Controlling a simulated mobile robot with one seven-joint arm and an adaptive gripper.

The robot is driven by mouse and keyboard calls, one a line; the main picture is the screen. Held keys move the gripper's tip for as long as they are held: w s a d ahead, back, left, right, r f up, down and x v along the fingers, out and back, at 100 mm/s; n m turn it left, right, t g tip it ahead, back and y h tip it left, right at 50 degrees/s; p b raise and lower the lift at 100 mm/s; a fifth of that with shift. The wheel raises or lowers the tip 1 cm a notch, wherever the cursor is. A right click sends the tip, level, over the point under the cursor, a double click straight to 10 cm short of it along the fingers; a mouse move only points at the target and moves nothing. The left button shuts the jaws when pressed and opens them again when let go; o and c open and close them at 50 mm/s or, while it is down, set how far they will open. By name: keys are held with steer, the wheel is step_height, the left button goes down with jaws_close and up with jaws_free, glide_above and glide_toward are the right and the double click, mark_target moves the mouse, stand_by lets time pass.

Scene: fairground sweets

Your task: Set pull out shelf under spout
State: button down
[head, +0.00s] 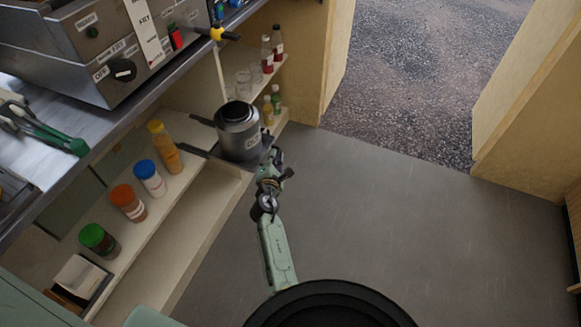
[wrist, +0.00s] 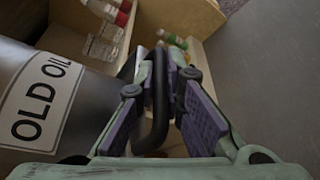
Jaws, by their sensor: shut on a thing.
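A dark metal can (head: 238,138) with a label stands upright under the fryer's drain spout. In the wrist view the can (wrist: 85,88) is at left and its label reads "OLD OIL". My gripper (head: 267,163) is at the can's right side. In the wrist view my gripper (wrist: 160,105) has its purple-padded fingers on both sides of the can's dark loop handle (wrist: 157,125), shut on it. Two dark bars, perhaps the pull-out shelf (head: 192,152), stick out left of the can. The can's underside is hidden.
The fryer (head: 110,60) stands on a metal counter (head: 75,130). A low pale shelf (head: 160,215) below holds several capped bottles and jars. Glasses and red bottles (head: 267,55) stand on a shelf behind the can. The grey floor (head: 400,230) at right is clear.

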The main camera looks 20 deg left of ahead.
steer(key=a, duration=0.3)
steer(key=shift+w+b, duration=0.1)
steer(key=shift+b, duration=0.3)
steer(key=c, duration=1.7)
jaws_free()
glide_toward(267, 153)
steer(key=v, duration=0.2)
steer(key=shift+s+d, duration=0.15)
steer(key=shift+s, duration=0.2)
